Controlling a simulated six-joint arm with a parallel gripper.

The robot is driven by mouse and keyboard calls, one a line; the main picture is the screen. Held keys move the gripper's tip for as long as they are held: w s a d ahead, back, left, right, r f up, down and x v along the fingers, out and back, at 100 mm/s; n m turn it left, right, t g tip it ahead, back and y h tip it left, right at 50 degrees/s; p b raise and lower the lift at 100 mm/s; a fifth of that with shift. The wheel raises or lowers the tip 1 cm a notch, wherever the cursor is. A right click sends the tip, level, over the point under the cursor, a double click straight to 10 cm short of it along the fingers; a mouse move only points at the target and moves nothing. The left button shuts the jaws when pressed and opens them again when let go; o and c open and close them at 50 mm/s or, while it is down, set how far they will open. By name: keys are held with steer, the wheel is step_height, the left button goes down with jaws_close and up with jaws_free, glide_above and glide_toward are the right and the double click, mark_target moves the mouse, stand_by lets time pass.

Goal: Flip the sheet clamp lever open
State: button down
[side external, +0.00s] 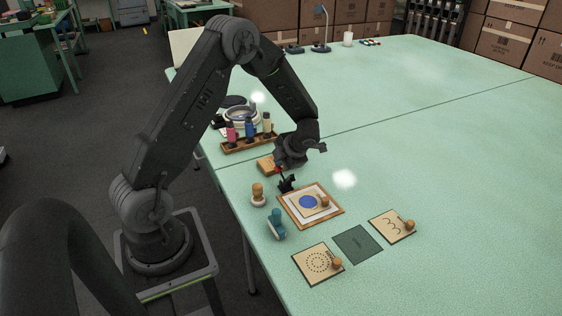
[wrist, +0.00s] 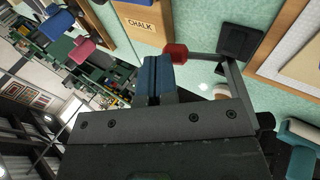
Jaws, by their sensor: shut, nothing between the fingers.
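The sheet clamp (side external: 287,186) is small and black and sits at the back left edge of the framed sheet with a blue circle (side external: 308,202). Its lever has a red knob (side external: 278,169) near my gripper (side external: 283,165). In the wrist view the red knob (wrist: 175,52) is just right of my blue fingertips (wrist: 158,62), at the end of a grey bar that leads toward a black clamp part (wrist: 239,41). My fingers are shut together and empty. I cannot tell whether they touch the knob. My gripper body hides the lower part of the clamp.
A chalk box (wrist: 142,24) lies close beside the fingers. A rack of coloured bottles (side external: 250,141) stands behind it. A wooden-handled stamp (side external: 258,195) and a teal tool (side external: 276,224) stand left of the sheet. Stencil boards (side external: 312,273) lie in front. The table's right side is clear.

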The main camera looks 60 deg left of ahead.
steer(key=w+d+r, duration=0.1)
steer(key=d+r, duration=0.1)
steer(key=r, duration=0.4)
steer(key=w+d+r, duration=0.1)
steer(key=r, duration=0.6)
steer(key=shift+d, duration=0.35)
steer(key=s+d+r+n+t+h, duration=0.3)
steer(key=s+d+n, duration=0.6)
steer(key=n, duration=0.8)
steer(key=s+d+r+n+t+h, duration=0.4)
steer(key=s+d+r+n, duration=0.4)
steer(key=n, duration=1)
steer(key=s+d, duration=0.2)
steer(key=d, duration=0.1)
steer(key=shift+s+d+r+t, duration=0.15)
steer(key=shift+s+d+t, duration=0.05)
steer(key=shift+d+t, duration=0.15)
